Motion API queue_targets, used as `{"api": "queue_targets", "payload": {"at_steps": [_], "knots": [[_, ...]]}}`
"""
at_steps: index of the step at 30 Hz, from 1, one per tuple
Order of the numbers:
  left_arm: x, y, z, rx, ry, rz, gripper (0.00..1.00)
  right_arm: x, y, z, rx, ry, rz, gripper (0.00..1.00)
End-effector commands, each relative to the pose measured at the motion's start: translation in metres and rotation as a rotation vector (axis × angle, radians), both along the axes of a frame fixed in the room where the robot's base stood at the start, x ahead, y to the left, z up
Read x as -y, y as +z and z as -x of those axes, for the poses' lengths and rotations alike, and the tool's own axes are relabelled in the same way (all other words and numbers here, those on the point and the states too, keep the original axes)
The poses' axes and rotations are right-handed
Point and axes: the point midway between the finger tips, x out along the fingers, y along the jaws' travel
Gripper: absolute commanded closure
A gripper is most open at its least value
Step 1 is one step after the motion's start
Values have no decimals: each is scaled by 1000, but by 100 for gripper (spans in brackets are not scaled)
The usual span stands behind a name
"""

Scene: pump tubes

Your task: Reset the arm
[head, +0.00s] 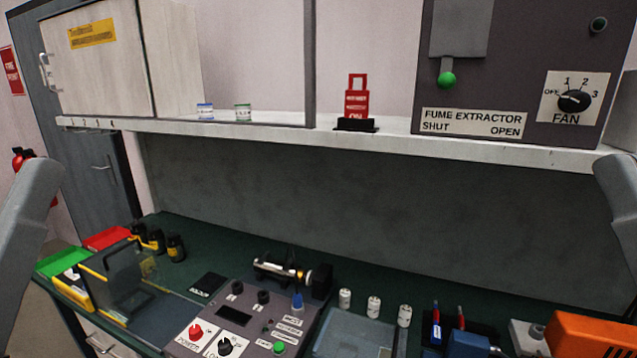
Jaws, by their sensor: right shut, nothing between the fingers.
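My two grey arm links show only at the left and right edges of the head view. They are upright and bent, and each leaves the frame. I see no fingertips of either gripper, so neither gripper can be placed relative to the bench things. The control panel (240,318) with red, black and green knobs stands at the bench front. Behind it a small tube-like device with a glowing end (284,271) lies on the green bench (220,237).
A shelf (240,130) crosses above the bench, with a red tagged stand (356,103) and fume extractor box (515,60). Dark bottles (175,248), trays (107,239), small white jars (374,307) and an orange box (590,335) line the bench. The bench's back strip is mostly clear.

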Motion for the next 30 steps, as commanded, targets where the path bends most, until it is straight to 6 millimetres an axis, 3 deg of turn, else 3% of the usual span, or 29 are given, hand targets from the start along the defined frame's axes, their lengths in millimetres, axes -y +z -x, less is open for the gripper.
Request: {"api": "queue_targets", "payload": {"at_steps": [1, 8, 18, 21, 24, 30], "knots": [[0, 39, 2, 6, 0, 0, 50, 0, 38, 1, 5, 3, -2, 100], [0, 124, 1, 7, 0, 0, 50, 0, 123, 0, 4, 5, -2, 100], [0, 291, 1, 7, 0, 0, 50, 0, 289, 0, 4, 7, -4, 100], [0, 323, 1, 7, 0, 0, 50, 0, 320, 0, 3, 7, -3, 100], [0, 338, 1, 6, 0, 0, 50, 0, 336, 0, 3, 7, -3, 100], [0, 338, 1, 6, 0, 0, 50, 0, 336, 0, 3, 7, -3, 100]]}}
